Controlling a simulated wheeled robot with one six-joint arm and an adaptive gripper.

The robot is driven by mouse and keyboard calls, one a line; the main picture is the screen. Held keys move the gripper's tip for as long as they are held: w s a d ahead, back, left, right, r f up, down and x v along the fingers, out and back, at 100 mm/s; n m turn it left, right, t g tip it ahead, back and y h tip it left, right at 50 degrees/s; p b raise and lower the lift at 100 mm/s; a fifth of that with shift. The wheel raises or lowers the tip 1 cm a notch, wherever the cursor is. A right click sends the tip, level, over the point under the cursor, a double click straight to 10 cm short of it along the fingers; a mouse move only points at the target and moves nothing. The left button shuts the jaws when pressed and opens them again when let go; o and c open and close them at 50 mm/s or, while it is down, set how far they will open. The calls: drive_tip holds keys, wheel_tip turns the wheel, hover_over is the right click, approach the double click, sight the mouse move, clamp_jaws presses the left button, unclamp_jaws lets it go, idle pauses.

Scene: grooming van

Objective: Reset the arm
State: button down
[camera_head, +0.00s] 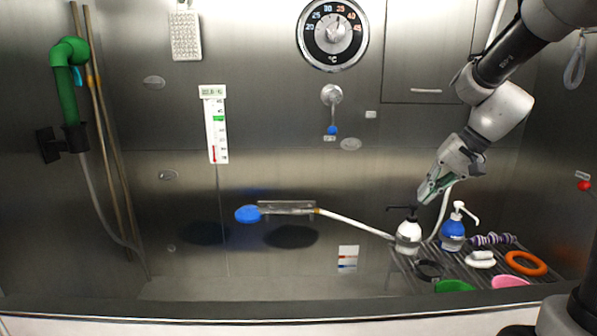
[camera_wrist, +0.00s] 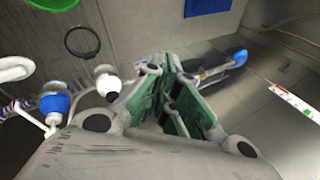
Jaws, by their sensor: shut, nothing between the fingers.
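My gripper (camera_head: 424,196) is at the right in the head view, at the lower end of my arm, which reaches in from the upper right. It is just above the black pump top of a white bottle (camera_head: 408,238); I cannot tell whether it touches the pump. In the wrist view the green-padded fingers of my gripper (camera_wrist: 172,65) point away from the camera and are shut with nothing between them. The white bottle (camera_wrist: 108,82) stands left of the fingers there, and a blue pump bottle (camera_wrist: 55,102) is farther left.
A blue shower head (camera_head: 248,214) sits on the back wall. The left and middle of the tub are free.

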drive_tip(key=s+d+r+n+h, duration=0.1)
drive_tip(key=s+d+n+h, duration=0.1)
drive_tip(key=s, duration=0.9)
drive_tip(key=s+d+r+n+t+h, duration=0.1)
drive_tip(key=s+d+n+h, duration=0.1)
drive_tip(key=s, duration=0.9)
drive_tip(key=shift+d+r+h, duration=0.25)
drive_tip(key=shift+d+h, duration=0.25)
drive_tip(key=shift+h, duration=0.1)
